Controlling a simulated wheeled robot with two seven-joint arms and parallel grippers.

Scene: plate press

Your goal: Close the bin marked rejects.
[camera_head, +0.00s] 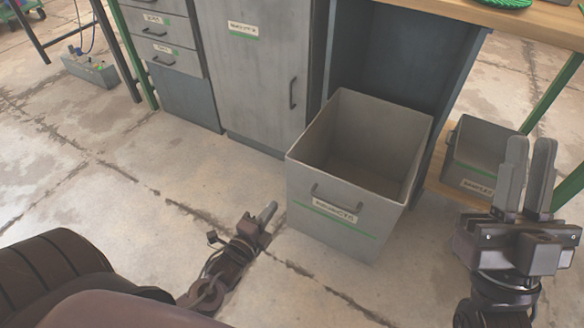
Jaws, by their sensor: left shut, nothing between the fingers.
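A large grey open-topped bin (330,222) is pulled out in front of an open bay of the grey cabinet. It has a front handle, a green stripe and a white label too small to read surely. Its inside looks empty. My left gripper (268,211) is shut and empty, low to the left of the bin's front and apart from it. My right gripper (530,142) is open and empty, to the right of the bin, with its fingers pointing up in the picture.
A smaller grey bin (474,172) with a label sits on a low wooden shelf behind my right gripper. A cabinet door (262,75) and drawers (163,53) stand left of the bay. A wooden worktop (520,22) is above. The floor (130,190) at left is clear.

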